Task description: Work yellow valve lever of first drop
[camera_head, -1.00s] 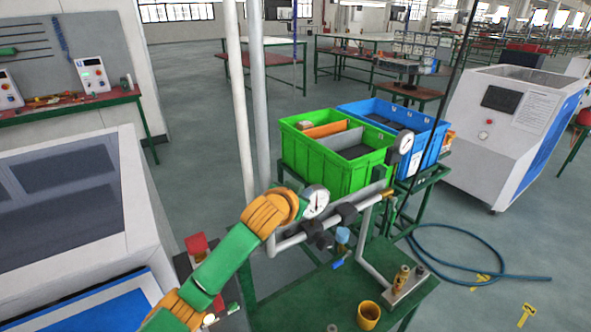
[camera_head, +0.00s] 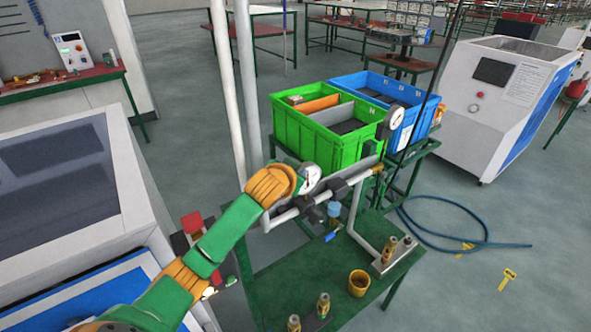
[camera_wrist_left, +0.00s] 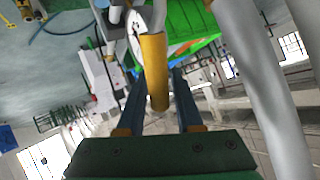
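The yellow valve lever (camera_wrist_left: 154,72) shows in the left wrist view as a yellow bar below a grey pipe. My left gripper (camera_wrist_left: 156,100) is open, with one dark finger on each side of the lever and a visible gap; I cannot tell whether either finger touches it. In the head view my green and orange left arm reaches to the left end of the pipe manifold (camera_head: 343,188), beside a round gauge (camera_head: 309,177). There its wrist hides the fingers and the yellow lever. My right gripper is not in view.
The manifold stands on a green table (camera_head: 300,278) with a yellow cup (camera_head: 358,284) and several brass fittings. A blue valve handle (camera_head: 330,237) hangs under the pipe. Green (camera_head: 300,140) and blue (camera_head: 437,120) crates stand behind. Upright white poles (camera_head: 228,90) rise close behind my arm.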

